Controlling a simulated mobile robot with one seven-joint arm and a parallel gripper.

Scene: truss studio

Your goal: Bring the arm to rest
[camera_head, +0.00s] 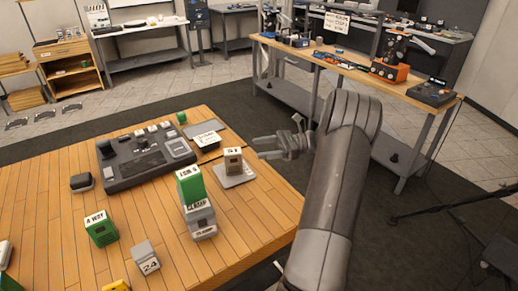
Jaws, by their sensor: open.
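My arm (328,190) reaches up from the bottom right of the head view and bends at its top. My gripper (262,147) is past the right edge of the wooden table (150,257), its fingers pointing left. It is open and I see nothing between the fingers. It appears near a small box on a grey base (234,165), with a gap between them in the picture.
The table carries a grey console (135,160), a green block on a grey stack (190,183), a green block (100,228) and a grey cube (146,255). A workbench (340,68) stands behind. A black tripod (440,208) stands at the right. Dark floor lies between.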

